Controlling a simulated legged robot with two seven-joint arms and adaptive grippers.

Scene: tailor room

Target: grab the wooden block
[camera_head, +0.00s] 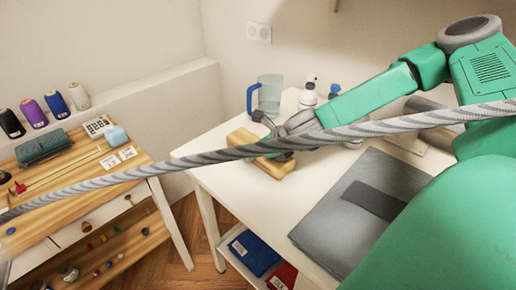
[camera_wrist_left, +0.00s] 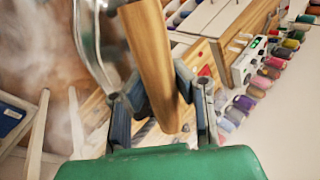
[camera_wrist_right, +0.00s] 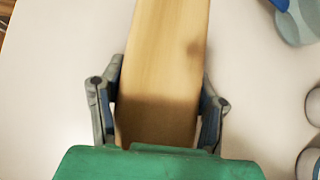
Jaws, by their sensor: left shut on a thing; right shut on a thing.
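The pale wooden block (camera_head: 275,168) lies on the white table near its left edge, partly covered by my right gripper and a striped grey rod. My right gripper (camera_head: 280,135) is at the block. In the right wrist view, the two fingers of this gripper (camera_wrist_right: 162,80) are shut on the sides of the block (camera_wrist_right: 165,50). My left gripper (camera_wrist_left: 157,85) shows only in the left wrist view, shut on a rounded wooden bar (camera_wrist_left: 150,45). A shiny curved metal part (camera_wrist_left: 90,40) is beside that bar.
The striped grey rod (camera_head: 400,123) crosses the head view diagonally. A clear jug (camera_head: 269,95) and white bottle (camera_head: 308,94) stand behind the block. Grey folded cloth (camera_head: 335,215) lies at the table's front. A wooden bench (camera_head: 110,180) with thread spools stands left, across a floor gap.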

